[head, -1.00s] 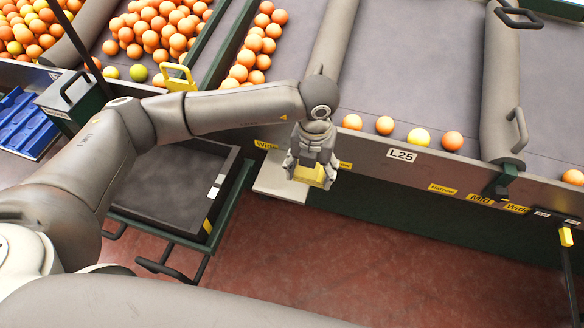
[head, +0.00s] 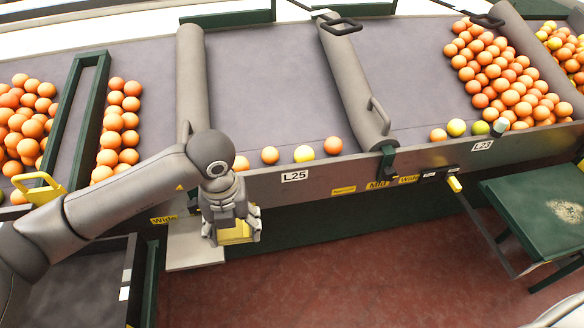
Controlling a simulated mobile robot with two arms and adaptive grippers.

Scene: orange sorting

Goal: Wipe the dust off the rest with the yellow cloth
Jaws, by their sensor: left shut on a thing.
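My left gripper (head: 233,232) is shut on the yellow cloth (head: 236,236), which shows as a yellow block between the fingers. It hangs in front of the belt's front wall, above a pale plate. A green padded rest (head: 520,208) stands at the right edge, with a pale dusty patch (head: 566,211) on its top. The cloth is well to the left of the rest, apart from it. My right gripper is out of view.
The sorting belt (head: 270,85) crosses the back, with loose oranges along its front edge and piles at left and right. A thin bar with a yellow-tipped handle (head: 455,185) slants down near the rest. The red floor (head: 350,265) between is clear.

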